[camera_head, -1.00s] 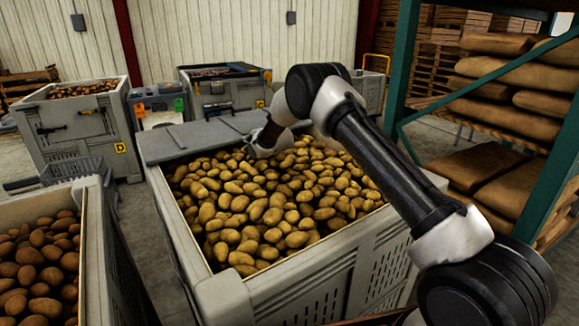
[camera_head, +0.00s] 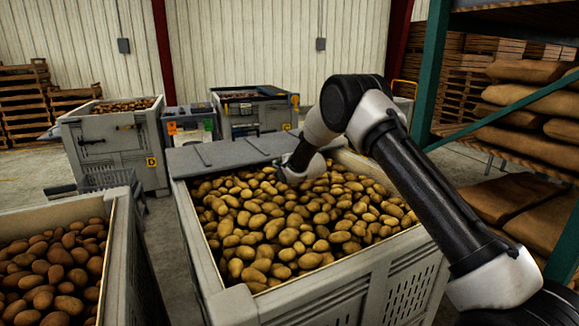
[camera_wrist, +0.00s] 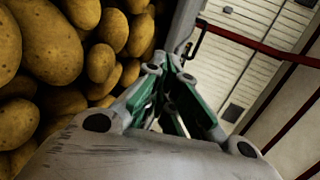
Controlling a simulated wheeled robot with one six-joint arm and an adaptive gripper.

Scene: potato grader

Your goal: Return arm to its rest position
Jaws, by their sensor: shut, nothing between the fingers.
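My arm reaches from the lower right over the grey bin (camera_head: 215,287) full of pale potatoes (camera_head: 285,225). Its wrist end hangs over the potatoes near the bin's far rim. In the head view the fingers are hidden behind the wrist. In the wrist view my gripper (camera_wrist: 168,62), with green and grey finger links, is shut and empty. Potatoes (camera_wrist: 100,60) fill the left of that view, close to the gripper. Whether the fingers touch any potato cannot be told.
A second bin (camera_head: 122,225) with darker potatoes stands at the left. A bin marked D (camera_head: 110,150) and a dark-topped grey box (camera_head: 255,118) stand behind. A green-framed rack (camera_head: 432,70) with brown sacks (camera_head: 530,119) is close to my arm on the right.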

